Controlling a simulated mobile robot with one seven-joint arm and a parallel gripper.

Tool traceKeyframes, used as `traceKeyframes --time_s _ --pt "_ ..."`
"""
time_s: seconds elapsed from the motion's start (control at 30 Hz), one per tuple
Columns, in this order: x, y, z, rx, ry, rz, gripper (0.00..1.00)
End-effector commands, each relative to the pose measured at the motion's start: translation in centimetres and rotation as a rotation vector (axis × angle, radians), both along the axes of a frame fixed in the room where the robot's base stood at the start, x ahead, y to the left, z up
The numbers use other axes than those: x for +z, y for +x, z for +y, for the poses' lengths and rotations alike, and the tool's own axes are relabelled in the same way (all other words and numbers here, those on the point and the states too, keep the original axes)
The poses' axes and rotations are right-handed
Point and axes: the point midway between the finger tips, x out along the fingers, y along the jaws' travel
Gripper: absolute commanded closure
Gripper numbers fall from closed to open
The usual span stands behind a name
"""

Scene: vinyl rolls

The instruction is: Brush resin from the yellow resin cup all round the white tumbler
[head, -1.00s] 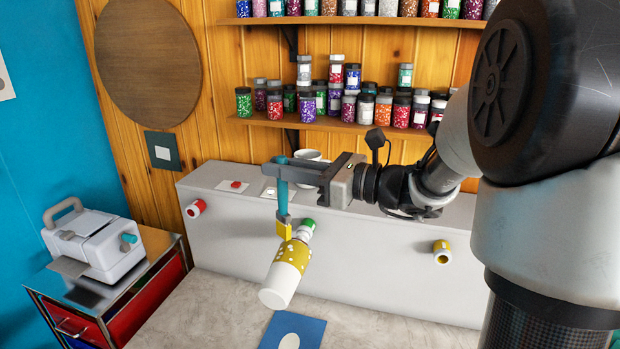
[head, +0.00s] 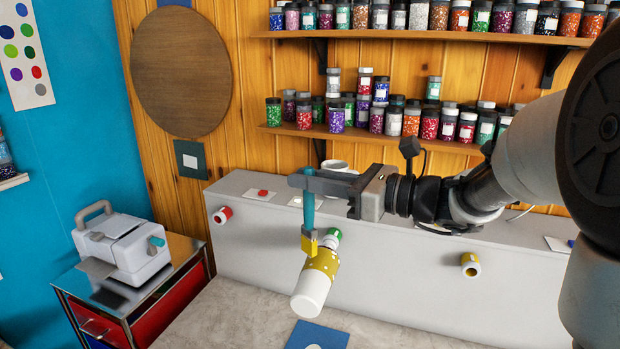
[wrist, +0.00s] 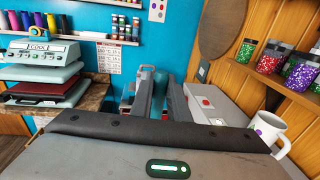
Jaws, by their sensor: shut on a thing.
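The white tumbler (head: 311,290) lies tilted in front of the grey bench unit, held at its far end on a green-collared spindle (head: 333,235). Its bottom end is white; its far part carries a yellow coat with white spots. My gripper (head: 306,183) is shut on the teal handle of a brush (head: 308,212), which hangs nearly upright. The brush's yellow tip is at the tumbler's upper side and appears to touch it. In the wrist view the teal handle (wrist: 147,71) stands between the fingers. I cannot make out the yellow resin cup.
A white mug (head: 336,165) stands on the bench unit behind my gripper. Red (head: 222,215) and yellow (head: 470,264) spindles stick out of the unit's front. A blue mat (head: 318,336) lies below the tumbler. Shelves of glitter jars (head: 400,121) hang behind.

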Motion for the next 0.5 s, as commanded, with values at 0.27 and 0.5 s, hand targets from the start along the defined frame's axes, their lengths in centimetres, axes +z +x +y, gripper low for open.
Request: traceKeyframes --time_s 0.27,0.5 --pt "-2.4 0.0 0.0 0.000 0.001 0.002 1.00" --pt "-4.7 0.0 0.0 0.000 0.000 0.001 1.00"
